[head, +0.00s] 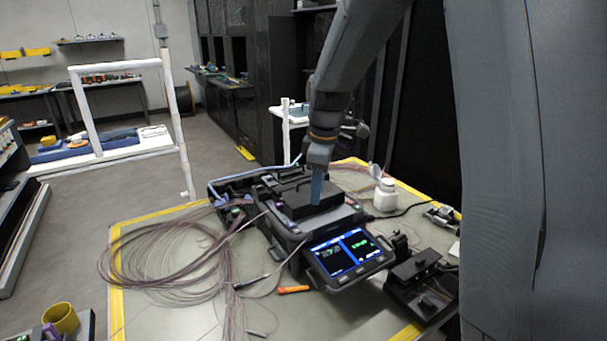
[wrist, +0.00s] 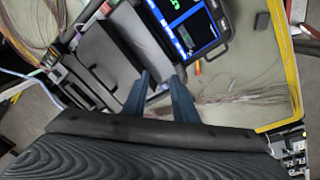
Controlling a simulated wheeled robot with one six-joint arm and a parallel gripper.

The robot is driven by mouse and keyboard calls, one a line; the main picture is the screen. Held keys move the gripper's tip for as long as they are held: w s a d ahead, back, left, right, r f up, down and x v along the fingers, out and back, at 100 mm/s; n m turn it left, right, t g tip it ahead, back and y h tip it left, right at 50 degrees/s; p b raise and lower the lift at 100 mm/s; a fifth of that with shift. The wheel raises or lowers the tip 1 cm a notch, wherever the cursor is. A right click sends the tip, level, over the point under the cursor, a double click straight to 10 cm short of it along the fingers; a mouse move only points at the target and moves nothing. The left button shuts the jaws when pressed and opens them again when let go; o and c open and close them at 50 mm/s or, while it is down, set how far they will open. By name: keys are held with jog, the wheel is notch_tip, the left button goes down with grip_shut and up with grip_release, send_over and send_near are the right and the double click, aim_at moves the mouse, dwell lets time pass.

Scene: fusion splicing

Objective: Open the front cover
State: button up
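The fusion splicer stands on the work table, its lit screen (head: 348,254) facing the front; the screen also shows in the wrist view (wrist: 187,24). The dark cover block (head: 297,204) on top of the splicer appears to be down. My gripper (head: 317,199) points downward at the right part of this cover.
Coiled thin fibers (head: 165,262) spread over the left of the table. A white bottle (head: 385,196) stands right of the splicer, and a black device (head: 420,283) sits at the front right. An orange tool (head: 293,290) lies before the splicer. A yellow mug (head: 61,317) is at lower left.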

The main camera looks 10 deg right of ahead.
aim_at(303, 183)
jog(key=w+r+n, duration=0.5)
jog(key=w+n, duration=0.4)
jog(key=w, duration=0.3)
jog(key=shift+w+a+f+p, duration=0.15)
jog(key=shift+f+p, duration=0.35)
jog(key=shift+f, duration=0.8)
jog(key=shift+w+f+p, duration=0.2)
jog(key=shift+f+p, duration=0.35)
jog(key=shift+f, duration=0.8)
jog(key=shift+w+a+f+p, duration=0.15)
jog(key=shift+f+p, duration=0.35)
jog(key=shift+f, duration=0.8)
grip_shut()
